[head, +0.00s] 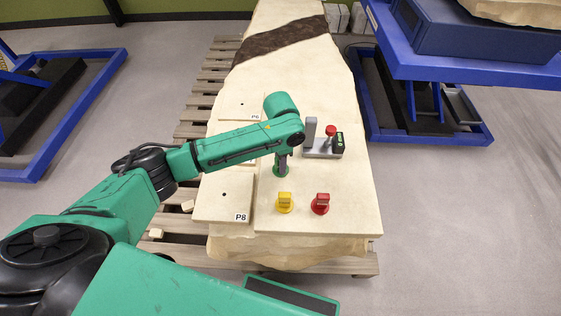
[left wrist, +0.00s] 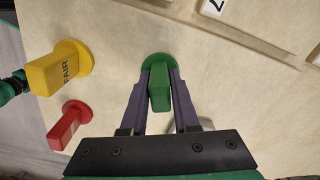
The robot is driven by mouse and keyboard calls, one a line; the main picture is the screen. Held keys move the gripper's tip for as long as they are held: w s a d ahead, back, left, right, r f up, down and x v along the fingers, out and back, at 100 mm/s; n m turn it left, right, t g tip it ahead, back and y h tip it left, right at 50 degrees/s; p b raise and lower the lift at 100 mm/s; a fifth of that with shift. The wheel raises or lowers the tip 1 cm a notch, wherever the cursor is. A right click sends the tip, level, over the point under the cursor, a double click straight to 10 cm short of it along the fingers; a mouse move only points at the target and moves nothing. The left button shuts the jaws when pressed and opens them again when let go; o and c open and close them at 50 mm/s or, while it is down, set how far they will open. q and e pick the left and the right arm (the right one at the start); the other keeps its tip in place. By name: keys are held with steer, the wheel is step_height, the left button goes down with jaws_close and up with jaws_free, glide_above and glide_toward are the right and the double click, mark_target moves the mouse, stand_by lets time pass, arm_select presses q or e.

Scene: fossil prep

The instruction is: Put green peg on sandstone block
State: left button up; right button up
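The green peg (head: 281,171) stands upright on the pale stone slab (head: 345,205), its round foot on the surface. My left gripper (head: 282,160) points down over it. In the left wrist view the fingers lie close along both sides of the green peg's grip (left wrist: 160,88), and the gripper looks shut on it. Pale plates with a central hole lie along the slab's left side: one labelled P8 (head: 222,200), one labelled P6 (head: 240,103), and one between them mostly hidden by my arm. I cannot tell which is the sandstone block. My right gripper is out of view.
A yellow peg (head: 285,203) and a red peg (head: 320,204) stand near the slab's front edge. A grey device with a red knob (head: 331,130) stands behind the green peg. A blue lift table (head: 440,70) is at the right.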

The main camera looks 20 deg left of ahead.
arm_select(q)
steer(key=shift+o, duration=1.2)
steer(key=shift+r, duration=0.25)
step_height(320, 180, up, 12)
steer(key=shift+f+p, duration=0.1)
steer(key=shift+p, duration=0.4)
